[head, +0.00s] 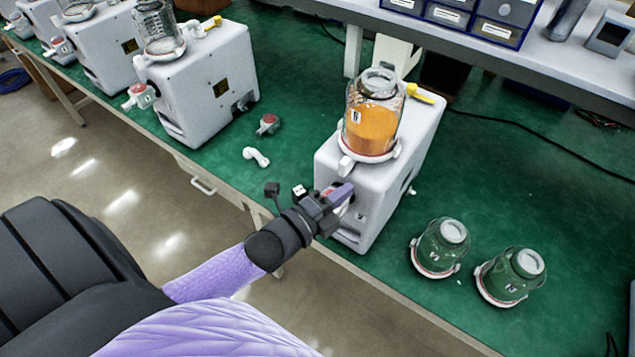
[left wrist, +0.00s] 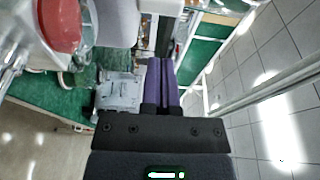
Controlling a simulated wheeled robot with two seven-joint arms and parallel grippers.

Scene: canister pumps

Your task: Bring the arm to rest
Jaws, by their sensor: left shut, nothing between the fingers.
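My left gripper (head: 341,195) is shut and empty in the head view. Its fingertips are in front of the near face of a white pump unit (head: 388,172); I cannot tell whether they touch it. A clear canister with orange content (head: 370,125) stands upright on top of that unit. In the left wrist view the purple fingers (left wrist: 162,85) lie side by side with nothing between them. A red round part (left wrist: 58,22) shows close at the upper left of that view. My right gripper is not in view.
Two green-tinted canisters (head: 440,247) (head: 510,275) stand on the green bench top (head: 500,170) at the right. A white elbow piece (head: 256,156) and a red-faced part (head: 267,124) lie left of the unit. More pump units (head: 200,85) stand at the upper left. A shelf with drawers runs behind.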

